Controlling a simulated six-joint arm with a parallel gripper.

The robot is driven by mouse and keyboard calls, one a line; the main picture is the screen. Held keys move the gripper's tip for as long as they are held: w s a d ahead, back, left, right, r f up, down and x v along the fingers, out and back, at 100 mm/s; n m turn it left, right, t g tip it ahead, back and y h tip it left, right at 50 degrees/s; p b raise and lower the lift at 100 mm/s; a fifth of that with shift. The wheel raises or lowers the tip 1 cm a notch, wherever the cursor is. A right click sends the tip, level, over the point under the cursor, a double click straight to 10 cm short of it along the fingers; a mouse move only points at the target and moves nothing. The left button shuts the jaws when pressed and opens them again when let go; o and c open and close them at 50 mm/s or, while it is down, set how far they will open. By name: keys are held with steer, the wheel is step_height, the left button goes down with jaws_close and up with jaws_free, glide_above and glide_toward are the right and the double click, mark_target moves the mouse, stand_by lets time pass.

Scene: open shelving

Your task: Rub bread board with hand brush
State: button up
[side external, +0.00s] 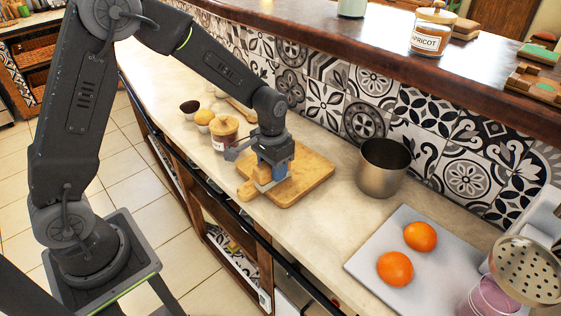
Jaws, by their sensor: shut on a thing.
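The bread board (307,178) is a light wooden board with a handle, lying flat on the pale counter. My gripper (271,166) is over the left part of the board, pointing down. It is shut on the hand brush (265,181), which shows a blue upper part, a wooden part and a pale lower edge. The brush is at the board's surface near its left edge; I cannot tell whether its bristles touch the wood. My gripper hides part of the brush and of the board.
A jar with a wooden lid (224,133) stands close behind my gripper to the left, near small bowls (190,107). A metal pot (382,168) stands right of the board. Two oranges (395,268) lie on a grey board (365,262). The tiled wall (345,100) bounds the counter behind.

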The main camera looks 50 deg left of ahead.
steer(key=shift+s+a, duration=0.2)
steer(key=shift+a, duration=0.45)
steer(key=shift+w+a, duration=0.15)
steer(key=shift+w, duration=6.8)
steer(key=shift+a, duration=0.85)
steer(key=shift+s+d, duration=0.1)
steer(key=shift+s, duration=6.85)
steer(key=shift+a, duration=0.75)
steer(key=shift+w, duration=6.75)
steer(key=shift+w+a, duration=0.15)
steer(key=shift+w, duration=0.05)
steer(key=shift+a, duration=0.5)
steer(key=shift+s+a, duration=0.15)
steer(key=shift+a, duration=0.1)
steer(key=shift+s+d, duration=0.1)
steer(key=shift+s, duration=6.75)
step_height(320, 180, up, 8)
